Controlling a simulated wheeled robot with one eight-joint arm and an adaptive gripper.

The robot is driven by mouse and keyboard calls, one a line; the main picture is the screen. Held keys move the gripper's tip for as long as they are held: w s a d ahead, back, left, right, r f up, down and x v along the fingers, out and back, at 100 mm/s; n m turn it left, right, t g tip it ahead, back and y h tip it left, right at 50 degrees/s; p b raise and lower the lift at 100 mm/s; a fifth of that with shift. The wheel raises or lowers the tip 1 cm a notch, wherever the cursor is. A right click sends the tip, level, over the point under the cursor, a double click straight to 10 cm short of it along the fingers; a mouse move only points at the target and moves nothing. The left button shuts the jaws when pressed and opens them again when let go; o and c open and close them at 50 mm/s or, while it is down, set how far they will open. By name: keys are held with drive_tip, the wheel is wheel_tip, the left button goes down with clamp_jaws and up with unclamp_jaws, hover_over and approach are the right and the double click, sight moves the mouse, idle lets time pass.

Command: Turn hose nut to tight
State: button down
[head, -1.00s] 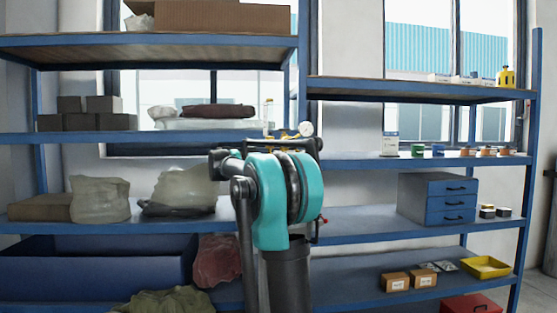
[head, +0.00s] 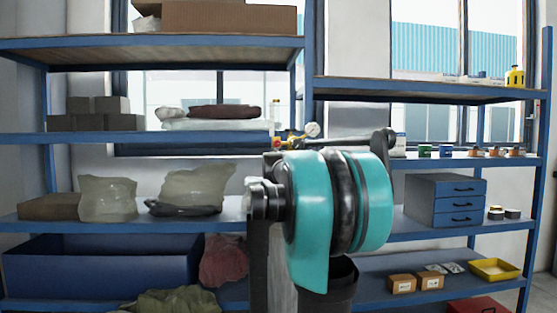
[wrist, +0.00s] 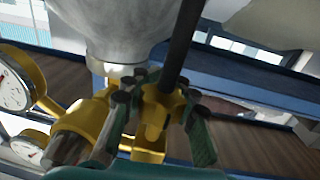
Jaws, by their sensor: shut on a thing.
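In the wrist view, the brass hose nut (wrist: 157,113) sits between the dark fingers of my gripper (wrist: 160,100), which is shut on it. A dark hose (wrist: 184,38) rises from the nut. The brass regulator (wrist: 85,128) extends to the left under the neck of a pale grey cylinder (wrist: 115,28). In the head view, part of the regulator (head: 293,141) shows above my teal arm joint. The arm hides the gripper and the nut there. I cannot tell how tight the nut is.
Two round gauges (wrist: 12,88) (wrist: 28,148) are close at the left of the gripper. Blue shelving (head: 225,137) surrounds my arm, with bags, a drawer unit (head: 445,200) and a yellow tray (head: 494,268). The right middle shelf has some bare room.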

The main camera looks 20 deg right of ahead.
drive_tip(key=shift+w+a+n+t+y, duration=0.1)
drive_tip(key=shift+a+n+t+y, duration=0.2)
drive_tip(key=shift+n+y, duration=0.7)
drive_tip(key=shift+w+a+n+t+y, duration=0.1)
drive_tip(key=shift+a+n+t+y, duration=0.15)
drive_tip(key=shift+n+y, duration=0.75)
drive_tip(key=shift+m+y, duration=0.3)
drive_tip(key=shift+y, duration=0.3)
drive_tip(key=c, duration=1.2)
unclamp_jaws()
drive_tip(key=s, duration=1.2)
drive_tip(key=shift+a, duration=0.4)
drive_tip(key=shift+f, duration=0.1)
